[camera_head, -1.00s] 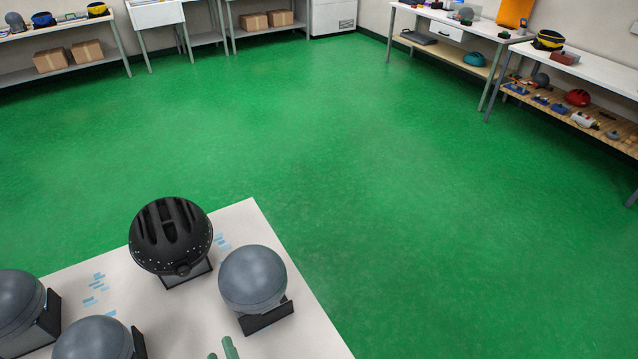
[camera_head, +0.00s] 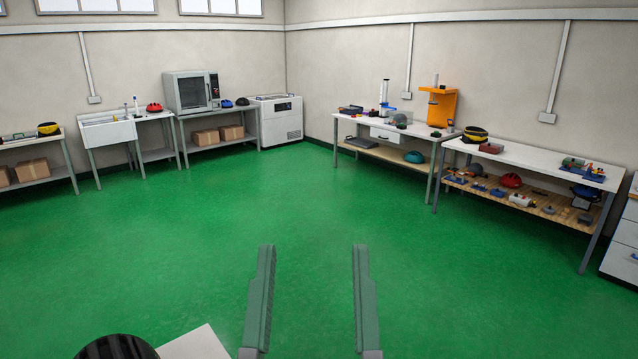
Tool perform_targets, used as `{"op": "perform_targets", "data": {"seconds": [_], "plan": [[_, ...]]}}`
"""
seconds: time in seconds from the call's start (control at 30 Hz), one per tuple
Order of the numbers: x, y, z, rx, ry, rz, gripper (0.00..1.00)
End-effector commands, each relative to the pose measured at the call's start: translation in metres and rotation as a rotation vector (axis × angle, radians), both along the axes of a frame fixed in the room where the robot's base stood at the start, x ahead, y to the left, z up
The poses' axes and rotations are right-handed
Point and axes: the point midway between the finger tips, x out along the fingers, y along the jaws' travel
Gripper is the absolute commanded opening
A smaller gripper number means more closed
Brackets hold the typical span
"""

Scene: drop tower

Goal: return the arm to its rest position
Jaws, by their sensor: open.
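My gripper (camera_head: 312,250) shows at the bottom middle of the head view. Its two long green-grey fingers stand wide apart, and only green floor shows between them. It is open and empty, and it touches nothing that I can see. The rest of my arm is out of view below. A black helmet (camera_head: 117,347) shows only its top at the bottom left edge. It is beside a corner of a white table (camera_head: 197,345), left of my gripper.
Green floor (camera_head: 310,205) lies clear ahead. Benches line the walls, including a right bench (camera_head: 540,165) with helmets and tools. An oven (camera_head: 192,91), a white chest unit (camera_head: 279,121) and an orange stand (camera_head: 438,106) are at the back. White drawers (camera_head: 625,240) stand at the right edge.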

Motion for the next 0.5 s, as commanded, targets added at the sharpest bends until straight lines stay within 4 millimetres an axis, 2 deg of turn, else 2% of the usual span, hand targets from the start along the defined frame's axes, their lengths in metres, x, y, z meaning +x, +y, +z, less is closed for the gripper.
{"op": "perform_targets", "data": {"seconds": [0.03, 0.07, 0.1, 0.17, 0.4, 0.5], "plan": [[-0.03, -0.005, 0.024, 0.018, -0.04, 0.025, 0.52], [-0.035, -0.005, 0.046, 0.021, -0.04, 0.036, 0.52], [-0.029, -0.004, 0.071, 0.022, -0.029, 0.036, 0.52], [-0.028, -0.003, 0.097, 0.023, -0.027, 0.038, 0.52], [-0.028, -0.002, 0.205, 0.03, -0.025, 0.045, 0.52], [-0.027, -0.002, 0.236, 0.032, -0.024, 0.047, 0.52]]}}
